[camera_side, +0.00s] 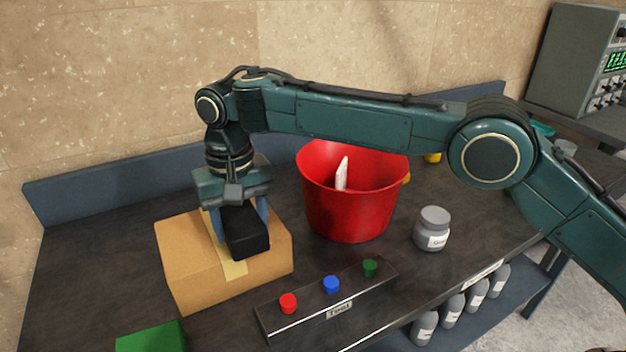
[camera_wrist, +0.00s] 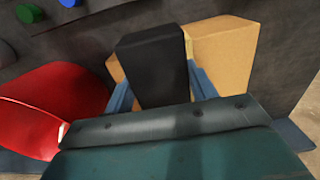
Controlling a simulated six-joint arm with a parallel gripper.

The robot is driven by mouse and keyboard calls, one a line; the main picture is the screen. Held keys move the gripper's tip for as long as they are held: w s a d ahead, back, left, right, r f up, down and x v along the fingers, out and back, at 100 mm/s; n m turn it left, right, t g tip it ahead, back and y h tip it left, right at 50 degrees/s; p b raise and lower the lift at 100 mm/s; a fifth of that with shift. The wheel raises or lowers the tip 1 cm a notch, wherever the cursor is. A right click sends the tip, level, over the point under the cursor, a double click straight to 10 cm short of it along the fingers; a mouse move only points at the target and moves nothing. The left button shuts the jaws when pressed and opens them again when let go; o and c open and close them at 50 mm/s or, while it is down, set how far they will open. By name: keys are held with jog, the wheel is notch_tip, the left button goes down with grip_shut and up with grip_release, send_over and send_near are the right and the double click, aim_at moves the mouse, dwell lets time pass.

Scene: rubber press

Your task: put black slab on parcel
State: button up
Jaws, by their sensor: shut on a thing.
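The black slab (camera_side: 247,232) is a dark block held between the blue fingers of my gripper (camera_side: 241,215). In the side view it is at the top of the parcel (camera_side: 190,262), a tan cardboard box with a pale tape strip. I cannot tell whether the slab touches the box top or hangs just above it. In the wrist view the black slab (camera_wrist: 152,65) stands between the two blue fingers (camera_wrist: 163,90), with the parcel (camera_wrist: 225,50) behind it. My gripper is shut on the slab and points down over the box.
A red bucket (camera_side: 350,215) with a white item inside stands right of the parcel. A panel (camera_side: 328,308) with red, blue and green buttons lies in front. A grey jar (camera_side: 432,230) is at the right, a green block (camera_side: 152,338) at the front left.

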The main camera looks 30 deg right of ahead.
aim_at(241, 218)
jog(key=shift+f, duration=0.7)
jog(key=shift+f, duration=0.15)
jog(key=o, duration=1.2)
jog(key=shift+r, duration=3.85)
jog(key=shift+d+r, duration=0.1)
